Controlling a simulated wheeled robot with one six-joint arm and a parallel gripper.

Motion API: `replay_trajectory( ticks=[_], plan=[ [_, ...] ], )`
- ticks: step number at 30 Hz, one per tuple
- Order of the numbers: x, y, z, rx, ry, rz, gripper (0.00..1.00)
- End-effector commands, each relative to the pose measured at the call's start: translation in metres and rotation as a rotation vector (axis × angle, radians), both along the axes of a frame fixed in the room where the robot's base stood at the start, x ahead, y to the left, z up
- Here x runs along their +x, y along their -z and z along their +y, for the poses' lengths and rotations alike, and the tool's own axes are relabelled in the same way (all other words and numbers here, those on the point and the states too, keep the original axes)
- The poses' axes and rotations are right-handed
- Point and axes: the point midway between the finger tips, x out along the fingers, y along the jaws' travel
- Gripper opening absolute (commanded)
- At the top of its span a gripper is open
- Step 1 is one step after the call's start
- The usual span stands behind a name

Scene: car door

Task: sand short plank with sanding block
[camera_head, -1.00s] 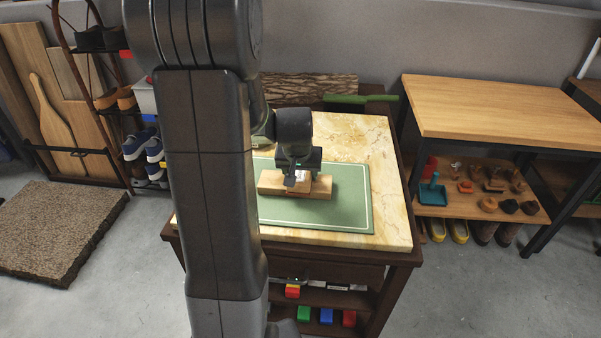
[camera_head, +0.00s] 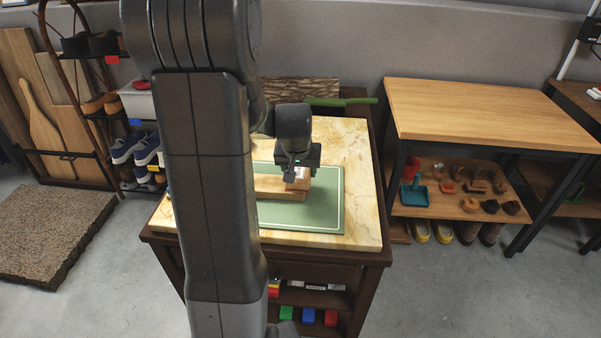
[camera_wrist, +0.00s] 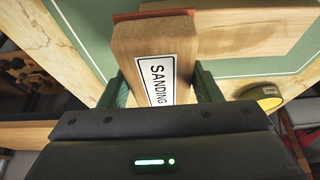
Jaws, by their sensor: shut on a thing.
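The short plank (camera_head: 274,188) lies flat on the green mat (camera_head: 320,212) on the marble-topped table, partly hidden behind my arm. The sanding block (camera_head: 300,184) sits at the plank's right end. My gripper (camera_head: 297,172) is shut on the block from above. In the wrist view the wooden block (camera_wrist: 146,44), with a white label reading "SANDING" and a reddish underside edge, stands between my green fingers (camera_wrist: 163,88). The plank (camera_wrist: 240,34) shows beside and beyond the block there. I cannot tell whether the block touches the plank.
The marble tabletop (camera_head: 362,200) has bare room right of the mat. A green-handled thing (camera_head: 340,101) lies at the back by a bark-covered board (camera_head: 300,90). A wooden bench (camera_head: 490,108) stands to the right, a shoe rack (camera_head: 125,150) to the left.

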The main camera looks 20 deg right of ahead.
Motion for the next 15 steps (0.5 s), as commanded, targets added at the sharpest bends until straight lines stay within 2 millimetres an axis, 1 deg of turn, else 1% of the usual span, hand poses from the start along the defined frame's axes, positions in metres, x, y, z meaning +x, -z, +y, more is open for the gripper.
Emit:
replay_trajectory(
  ticks=[1, 15],
  plan=[
    [0.001, -0.008, 0.0, 0.0, 0.0, 0.0, 0.4],
    [0.005, -0.049, 0.003, 0.0, -0.005, 0.0, 0.4]
  ],
)
